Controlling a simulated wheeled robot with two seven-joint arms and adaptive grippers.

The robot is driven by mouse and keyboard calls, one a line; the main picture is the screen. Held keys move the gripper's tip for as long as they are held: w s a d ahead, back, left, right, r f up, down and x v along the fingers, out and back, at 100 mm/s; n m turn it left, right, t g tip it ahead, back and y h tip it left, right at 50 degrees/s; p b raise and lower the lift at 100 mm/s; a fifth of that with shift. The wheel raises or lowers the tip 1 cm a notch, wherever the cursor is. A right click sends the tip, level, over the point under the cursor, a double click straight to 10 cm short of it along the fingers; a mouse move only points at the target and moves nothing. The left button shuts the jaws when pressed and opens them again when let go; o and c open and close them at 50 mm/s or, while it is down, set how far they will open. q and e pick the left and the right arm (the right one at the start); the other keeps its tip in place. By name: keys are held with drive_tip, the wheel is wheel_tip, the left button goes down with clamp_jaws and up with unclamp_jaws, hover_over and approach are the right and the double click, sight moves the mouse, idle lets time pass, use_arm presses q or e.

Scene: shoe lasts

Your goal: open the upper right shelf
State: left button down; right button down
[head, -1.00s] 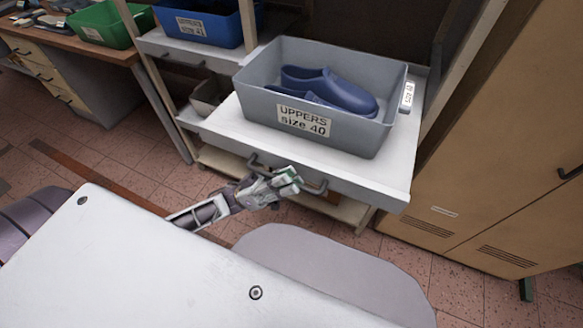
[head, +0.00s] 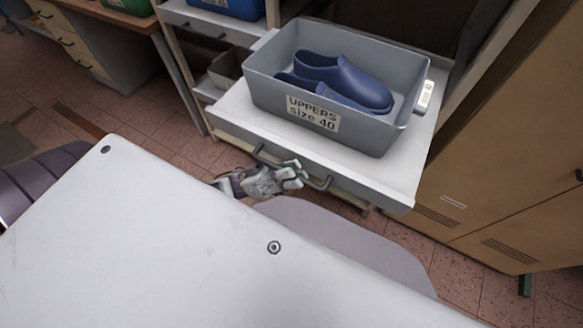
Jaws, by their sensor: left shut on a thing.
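The upper right shelf (head: 398,176) is a white pull-out board standing out from the rack, with a dark bar handle (head: 322,184) on its front edge. A grey bin (head: 262,84) labelled "UPPERS size 40" stands on it, holding blue shoe uppers (head: 345,80). My left gripper (head: 291,175) is at the middle of the handle, shut on it. Its fingers hide part of the bar. My right gripper is not in view.
A second drawer front (head: 205,30) with a blue bin (head: 235,6) is to the left. A wooden workbench with drawers (head: 75,45) stands at the far left. A tan cabinet (head: 520,150) is close on the right. Tiled floor (head: 140,110) shows between.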

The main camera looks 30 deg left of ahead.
use_arm(q)
drive_tip(key=c, duration=1.8)
unclamp_jaws()
drive_tip(key=shift+o, duration=0.2)
drive_tip(key=shift+s+a+f, duration=0.1)
drive_tip(key=shift+a+f, duration=0.4)
drive_tip(key=shift+f, duration=0.05)
drive_tip(key=v, duration=1)
drive_tip(key=shift+a+f, duration=0.2)
drive_tip(key=shift+a, duration=0.1)
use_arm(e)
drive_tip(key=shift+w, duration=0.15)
